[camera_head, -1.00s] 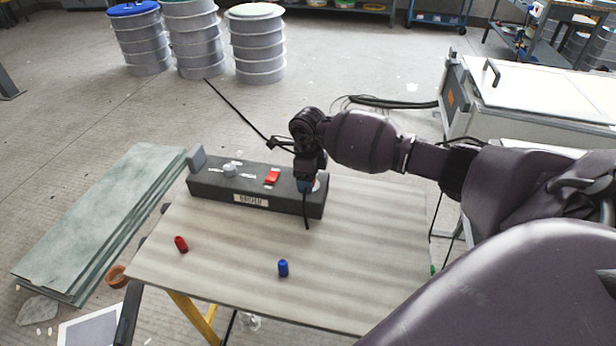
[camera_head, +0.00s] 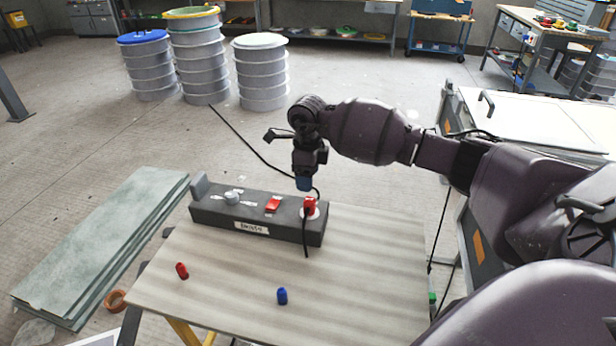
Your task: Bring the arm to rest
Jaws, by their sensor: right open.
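My right gripper (camera_head: 304,184) points down, its blue tip just above and behind the right end of the dark grey box (camera_head: 262,226). It is open and appears empty. Below it a red plug-like piece (camera_head: 310,204) stands upright on a white round spot on the box top. A black cable hangs from that piece over the box's front. The box also carries a red rocker switch (camera_head: 272,204) and a grey knob (camera_head: 233,197). My left gripper is not in view.
The box stands on a striped table (camera_head: 350,270). A red cap (camera_head: 182,270) and a blue cap (camera_head: 282,296) are on it; its right side is clear. Greenish sheets (camera_head: 105,240) lie at left. Several drums (camera_head: 261,75) stand behind. A white-topped cabinet (camera_head: 540,110) is at right.

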